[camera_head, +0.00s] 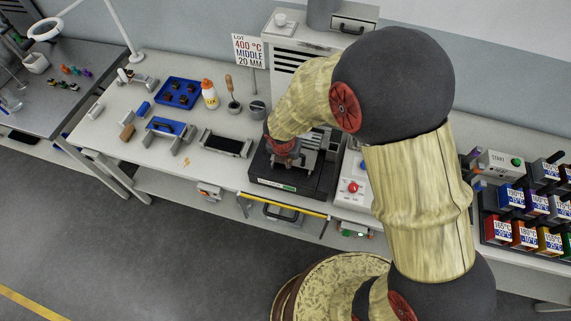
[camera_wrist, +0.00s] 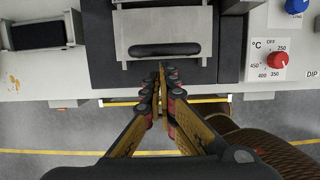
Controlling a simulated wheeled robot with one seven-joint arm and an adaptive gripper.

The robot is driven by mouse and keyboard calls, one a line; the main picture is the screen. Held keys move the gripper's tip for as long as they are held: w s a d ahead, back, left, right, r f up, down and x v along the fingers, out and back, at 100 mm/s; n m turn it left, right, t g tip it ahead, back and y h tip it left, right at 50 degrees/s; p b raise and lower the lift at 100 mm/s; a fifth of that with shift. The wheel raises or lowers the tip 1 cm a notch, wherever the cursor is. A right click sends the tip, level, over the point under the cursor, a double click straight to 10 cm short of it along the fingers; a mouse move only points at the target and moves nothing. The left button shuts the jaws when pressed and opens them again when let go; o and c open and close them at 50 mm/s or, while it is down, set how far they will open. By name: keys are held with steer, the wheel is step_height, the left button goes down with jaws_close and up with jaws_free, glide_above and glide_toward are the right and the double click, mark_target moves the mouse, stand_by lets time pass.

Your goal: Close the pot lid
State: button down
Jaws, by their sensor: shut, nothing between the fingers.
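The pot is a black, box-like unit (camera_head: 265,178) on the bench, partly hidden by my arm. In the wrist view its dark top (camera_wrist: 228,55) surrounds a light grey metal lid plate (camera_wrist: 190,22) with a dark bar handle (camera_wrist: 165,49) along its near side. I cannot tell how far the lid is tilted or slid. My gripper (camera_wrist: 162,72) is shut and empty, its fingertips just in front of the handle in the picture. Contact with the handle cannot be told. In the head view my gripper (camera_head: 287,160) is over the unit, its fingertips hard to make out.
A control box with a red knob (camera_wrist: 278,60) and a blue knob (camera_wrist: 297,5) stands at the unit's right. A black-topped tray (camera_head: 226,145) lies at its left. A blue tray (camera_head: 180,92), a glue bottle (camera_head: 209,94) and a sign (camera_head: 249,51) stand farther back.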

stand_by(0.3)
steer(key=w+d+p, duration=0.1)
steer(key=w+p, duration=0.1)
steer(key=w, duration=0.1)
steer(key=w+d+p, duration=0.1)
steer(key=w+p, duration=0.1)
steer(key=p, duration=0.1)
steer(key=w+d+p, duration=0.1)
steer(key=w+p, duration=0.1)
steer(key=w, duration=0.1)
steer(key=shift+w+d+r+p, duration=0.1)
steer(key=shift+w+r+p, duration=0.05)
steer(key=shift+w+p, duration=0.2)
steer(key=shift+w+d, duration=0.1)
steer(key=shift+w, duration=0.25)
